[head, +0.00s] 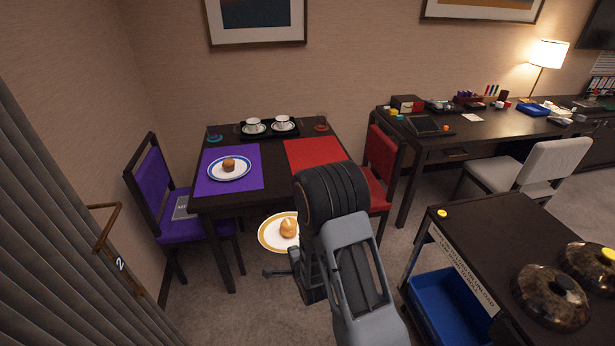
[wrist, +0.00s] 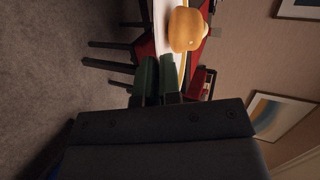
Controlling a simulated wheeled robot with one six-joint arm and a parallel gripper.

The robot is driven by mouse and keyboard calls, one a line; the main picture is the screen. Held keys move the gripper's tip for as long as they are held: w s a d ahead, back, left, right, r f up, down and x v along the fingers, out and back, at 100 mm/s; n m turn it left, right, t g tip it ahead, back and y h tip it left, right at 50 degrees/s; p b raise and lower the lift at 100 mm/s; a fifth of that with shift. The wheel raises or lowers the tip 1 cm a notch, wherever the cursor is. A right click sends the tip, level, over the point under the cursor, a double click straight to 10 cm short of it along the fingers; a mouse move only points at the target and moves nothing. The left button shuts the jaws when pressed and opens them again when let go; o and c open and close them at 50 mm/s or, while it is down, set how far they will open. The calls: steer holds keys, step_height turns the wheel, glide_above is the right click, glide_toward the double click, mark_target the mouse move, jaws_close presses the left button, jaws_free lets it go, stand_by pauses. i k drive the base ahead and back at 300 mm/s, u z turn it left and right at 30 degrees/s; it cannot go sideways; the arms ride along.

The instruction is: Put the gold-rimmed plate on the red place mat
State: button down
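The gold-rimmed plate (head: 270,236) is white with a gold band and carries a round bun (head: 289,228). It is held in the air in front of the table's near edge, over the floor. My gripper (wrist: 158,76) is shut on the plate's rim; in the wrist view the plate (wrist: 161,32) shows nearly edge-on between the green fingertips, the bun (wrist: 187,29) beside it. In the head view my arm hides the fingers and the plate's right part. The red place mat (head: 312,151) lies bare on the table's right side; my arm covers its near right corner.
On the dark table (head: 274,180), a purple mat (head: 212,185) holds a blue-rimmed plate (head: 212,173) with a brown cake. A tray (head: 268,134) with two cups stands behind. Purple (head: 150,185) and red (head: 381,155) chairs flank the table. A trolley (head: 500,232) stands right.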

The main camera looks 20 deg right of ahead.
mark_target(320, 163)
steer(key=z, duration=0.1)
steer(key=i, duration=0.9)
steer(key=z, duration=0.4)
